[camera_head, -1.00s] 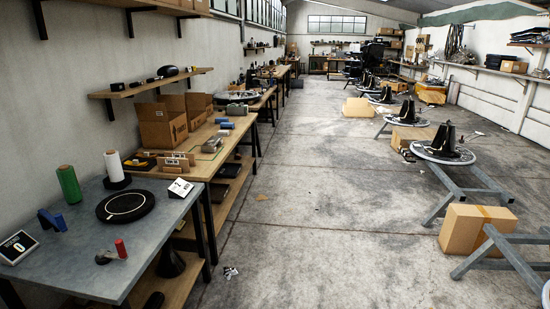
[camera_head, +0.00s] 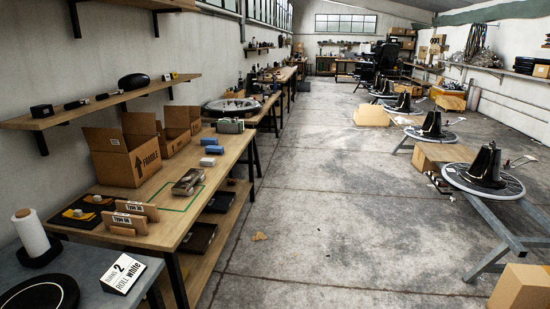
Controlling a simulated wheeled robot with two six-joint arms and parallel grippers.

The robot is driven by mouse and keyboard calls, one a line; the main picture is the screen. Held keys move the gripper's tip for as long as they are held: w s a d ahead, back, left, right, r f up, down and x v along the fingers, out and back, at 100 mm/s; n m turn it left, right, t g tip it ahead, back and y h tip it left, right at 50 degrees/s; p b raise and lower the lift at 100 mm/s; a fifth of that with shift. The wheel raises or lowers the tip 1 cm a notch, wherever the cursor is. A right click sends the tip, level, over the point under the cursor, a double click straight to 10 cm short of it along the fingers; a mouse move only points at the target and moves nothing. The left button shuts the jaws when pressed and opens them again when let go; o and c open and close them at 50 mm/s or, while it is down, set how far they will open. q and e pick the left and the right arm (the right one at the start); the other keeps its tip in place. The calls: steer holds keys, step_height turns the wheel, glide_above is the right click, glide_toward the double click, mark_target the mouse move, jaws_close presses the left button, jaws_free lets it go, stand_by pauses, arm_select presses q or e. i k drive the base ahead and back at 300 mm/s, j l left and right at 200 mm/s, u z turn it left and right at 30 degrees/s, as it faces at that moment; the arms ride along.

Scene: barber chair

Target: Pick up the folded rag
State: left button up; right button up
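I cannot surely make out a folded rag. A small greyish-brown item (camera_head: 187,182) lies on the wooden workbench (camera_head: 168,208), beside a green outline; it is too small to identify. Farther back on the bench lies a grey-green block-like item (camera_head: 230,125), also unclear. Small blue and white items (camera_head: 212,149) lie between these two. Neither of my grippers shows in the view.
Open cardboard boxes (camera_head: 118,163) stand on the bench by the wall. A nearer grey table (camera_head: 88,262) holds a white roll (camera_head: 31,235) and a sign (camera_head: 122,273). A wall shelf (camera_head: 110,100) overhangs.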

mark_target(209, 163)
steer(key=i+l+u, duration=0.1)
steer(key=i+u, duration=0.2)
steer(key=i, duration=0.25)
steer(key=i+l+u, duration=0.25)
steer(key=i, duration=0.3)
steer(key=i+l+u, duration=0.3)
steer(key=i, duration=0.2)
steer(key=i+l+u, duration=0.1)
steer(key=u, duration=0.25)
steer(key=i+l+u, duration=0.2)
steer(key=u, duration=0.15)
steer(key=i+l+u, duration=0.2)
steer(key=u, duration=0.2)
steer(key=i, duration=0.05)
